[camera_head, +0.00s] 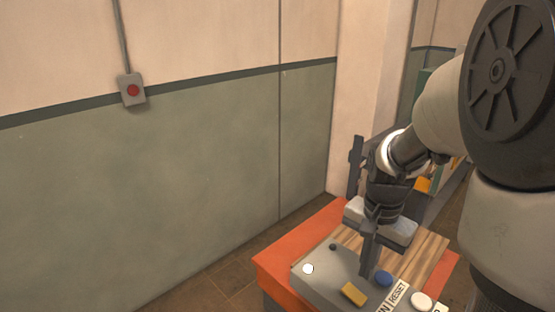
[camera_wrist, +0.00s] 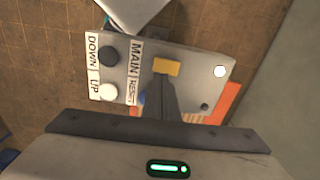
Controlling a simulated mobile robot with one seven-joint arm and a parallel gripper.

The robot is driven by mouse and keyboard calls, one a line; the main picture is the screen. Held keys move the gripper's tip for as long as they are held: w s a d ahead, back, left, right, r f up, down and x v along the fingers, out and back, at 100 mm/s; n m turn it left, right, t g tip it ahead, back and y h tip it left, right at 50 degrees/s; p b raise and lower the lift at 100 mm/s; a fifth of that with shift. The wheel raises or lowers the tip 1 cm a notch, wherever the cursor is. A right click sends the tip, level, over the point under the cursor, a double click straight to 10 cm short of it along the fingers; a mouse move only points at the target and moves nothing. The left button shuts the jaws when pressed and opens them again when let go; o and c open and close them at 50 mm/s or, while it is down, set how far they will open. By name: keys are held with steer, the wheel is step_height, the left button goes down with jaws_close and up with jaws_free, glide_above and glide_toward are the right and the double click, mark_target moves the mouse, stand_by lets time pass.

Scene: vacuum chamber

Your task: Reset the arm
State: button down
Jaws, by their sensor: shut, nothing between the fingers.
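My gripper (camera_head: 367,274) is shut and empty, pointing down over a grey control panel (camera_head: 325,278). Its fingertips are close to the blue button (camera_head: 383,278), just left of it in the head view; I cannot tell whether they touch the panel. In the wrist view the shut fingers (camera_wrist: 162,80) reach to the yellow block (camera_wrist: 167,67) and partly cover the blue button (camera_wrist: 141,98). The RESET label (camera_wrist: 132,91) is beside the blue button, with the MAIN label (camera_wrist: 136,57) farther along the same edge.
The panel also has a white round button (camera_wrist: 220,71), a small dark knob (camera_wrist: 204,106), a black button (camera_wrist: 109,56) labelled DOWN and a white one (camera_wrist: 108,92) labelled UP. It rests on an orange box (camera_head: 290,245) with a wooden top (camera_head: 428,246). A red wall button (camera_head: 132,91) is far left.

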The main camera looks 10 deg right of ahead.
steer(key=s+a+r+n+t, duration=0.5)
steer(key=s+a+r+n, duration=0.5)
steer(key=r, duration=0.3)
steer(key=shift+s, duration=0.15)
